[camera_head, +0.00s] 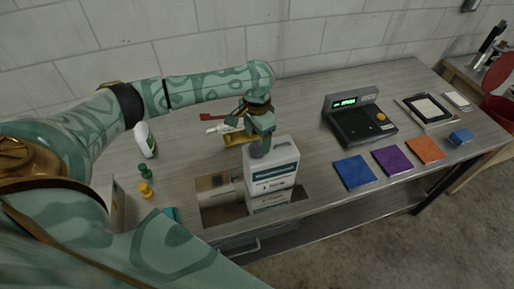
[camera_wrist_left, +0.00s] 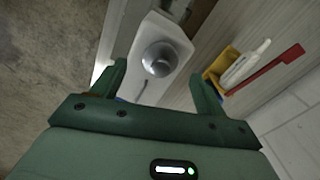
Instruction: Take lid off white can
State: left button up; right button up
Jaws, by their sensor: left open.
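The white can (camera_head: 275,170) is a boxy jug with a dark-lettered label. It stands upright at the middle of the workbench, by the opening near the front edge. Its round, shiny grey lid (camera_wrist_left: 160,59) is on the can's top in the left wrist view, where the white can (camera_wrist_left: 145,33) is seen from above. My left gripper (camera_head: 260,148) is just above the can and hides much of the lid in the head view. In the left wrist view my left gripper (camera_wrist_left: 158,78) is open, one finger on each side of the lid. Finger contact cannot be told. My right gripper is out of view.
A yellow holder (camera_head: 236,139) with a white tube and red piece is close behind the can. A spray bottle (camera_head: 146,139) and small green and yellow pieces stand left. A black scale (camera_head: 359,119) and coloured squares are at right. The opening (camera_head: 222,206) adjoins the can.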

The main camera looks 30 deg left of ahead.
aim_at(257, 142)
pick_arm(q)
notch_tip(257, 142, down, 4)
jog(key=shift+w+r, duration=0.15)
jog(key=shift+r, duration=0.2)
jog(key=c, duration=1)
jog(key=shift+c, duration=0.2)
